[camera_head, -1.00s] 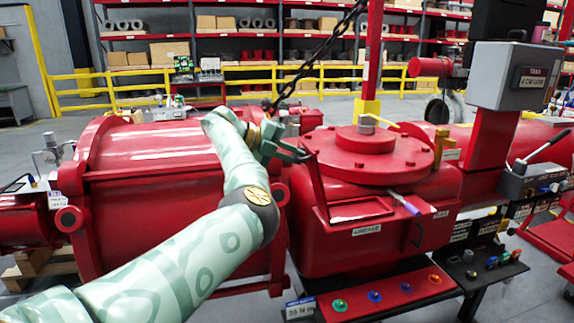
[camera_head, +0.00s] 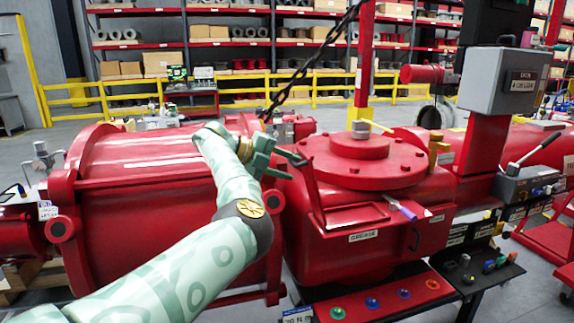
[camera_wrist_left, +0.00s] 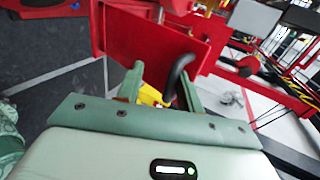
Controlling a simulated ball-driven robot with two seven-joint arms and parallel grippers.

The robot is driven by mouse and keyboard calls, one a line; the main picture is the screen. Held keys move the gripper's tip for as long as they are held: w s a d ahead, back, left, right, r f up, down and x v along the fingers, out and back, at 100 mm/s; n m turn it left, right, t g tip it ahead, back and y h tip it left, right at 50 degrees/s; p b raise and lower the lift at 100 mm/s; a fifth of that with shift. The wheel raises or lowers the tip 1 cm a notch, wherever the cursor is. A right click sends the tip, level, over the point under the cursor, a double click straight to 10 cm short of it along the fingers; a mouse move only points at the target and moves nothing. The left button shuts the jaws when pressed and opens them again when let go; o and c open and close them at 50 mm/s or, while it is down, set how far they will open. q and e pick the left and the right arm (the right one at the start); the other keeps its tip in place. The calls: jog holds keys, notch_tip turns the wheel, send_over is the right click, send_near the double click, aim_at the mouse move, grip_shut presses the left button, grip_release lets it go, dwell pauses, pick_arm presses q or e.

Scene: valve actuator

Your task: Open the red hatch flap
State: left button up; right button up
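The red hatch flap (camera_head: 313,193) stands raised, seen nearly edge-on, at the left side of the hatch opening (camera_head: 358,216) on the red tank, above the GREASE label. In the wrist view, a red panel that looks like the flap (camera_wrist_left: 150,42) fills the upper middle. A black curved handle (camera_wrist_left: 178,74) shows between the fingertips. My left gripper (camera_head: 296,168) is beside the flap's outer left face, fingers apart; it also shows in the wrist view (camera_wrist_left: 162,88). I cannot tell whether it touches the handle. My right gripper is not in view.
A pen-like tool with a purple end (camera_head: 403,209) lies by the opening's right edge. The round bolted lid (camera_head: 362,160) is behind it. A panel with coloured knobs (camera_head: 385,300) is in front. A chain (camera_head: 315,62) hangs behind my gripper. A large red cylinder (camera_head: 140,200) is at left.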

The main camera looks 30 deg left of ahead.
pick_arm(q)
jog(key=shift+a, duration=0.2)
dwell(0.3)
jog(key=p+v, duration=0.8)
jog(key=v, duration=0.8)
jog(key=shift+p, duration=0.3)
jog(key=shift+r, duration=0.1)
jog(key=shift+s, duration=0.1)
